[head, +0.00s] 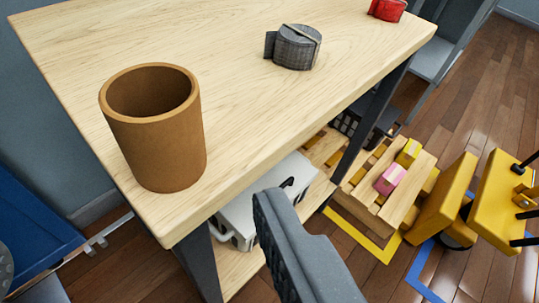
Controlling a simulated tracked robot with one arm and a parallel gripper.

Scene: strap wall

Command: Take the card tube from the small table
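The card tube (160,140) is a brown, hollow, open-topped cylinder. It stands upright near the front left corner of the small table (215,50), which has a pale wood top and dark legs. One dark grey ridged finger of my gripper (285,235) shows at the bottom middle, in front of the table edge and to the lower right of the tube. It is apart from the tube in the picture. No second finger can be made out, so its opening is unclear. Nothing is seen held.
A grey strap roll (297,46) and a red object (386,9) are on the tabletop. A white case (258,215) is on the lower shelf. A wooden pallet (385,195) with small boxes and yellow equipment (445,205) stand on the floor at right. A blue object (35,225) is at left.

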